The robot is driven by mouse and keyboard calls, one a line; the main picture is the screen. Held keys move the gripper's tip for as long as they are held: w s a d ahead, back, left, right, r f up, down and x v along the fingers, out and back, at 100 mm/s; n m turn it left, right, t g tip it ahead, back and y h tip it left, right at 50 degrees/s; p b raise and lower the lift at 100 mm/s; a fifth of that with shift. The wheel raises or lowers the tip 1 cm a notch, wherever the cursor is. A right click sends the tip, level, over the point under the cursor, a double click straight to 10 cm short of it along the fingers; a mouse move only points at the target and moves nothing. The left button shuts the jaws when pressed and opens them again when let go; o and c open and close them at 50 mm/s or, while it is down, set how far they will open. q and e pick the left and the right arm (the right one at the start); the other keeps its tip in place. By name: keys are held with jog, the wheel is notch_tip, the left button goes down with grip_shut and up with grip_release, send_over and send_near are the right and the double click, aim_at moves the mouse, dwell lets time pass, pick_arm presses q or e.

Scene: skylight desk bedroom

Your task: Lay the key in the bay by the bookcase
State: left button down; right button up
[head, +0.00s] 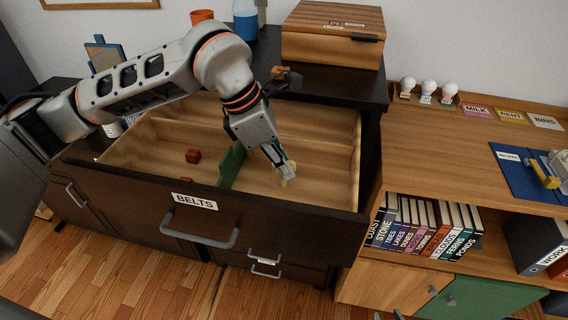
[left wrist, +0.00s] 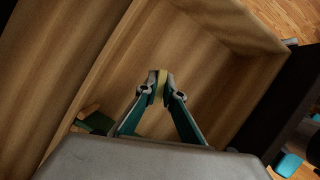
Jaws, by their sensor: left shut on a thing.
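My left gripper (head: 280,162) is shut on the key (head: 285,182), a small yellowish piece between the fingertips. The key also shows in the left wrist view (left wrist: 152,80), partly hidden by the fingers. The gripper points down into the open dark drawer labelled BELTS (head: 268,212), over its pale wooden right bay (head: 330,183), on the bookcase side of a green divider (head: 230,166). I cannot tell whether the key touches the floor. The bookcase (head: 437,260) stands to the right. My right gripper (head: 388,316) shows only its fingertips at the bottom edge, apart.
A wooden box (head: 333,34) stands on the dark desk behind.

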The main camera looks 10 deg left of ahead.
pick_arm(q)
jog(key=c, duration=2.6)
grip_release()
jog(key=shift+f, duration=0.15)
jog(key=o, duration=0.4)
jog(key=shift+r, duration=0.3)
jog(key=v, duration=1.1)
jog(key=shift+a+r, duration=0.15)
jog(key=shift+r, duration=0.25)
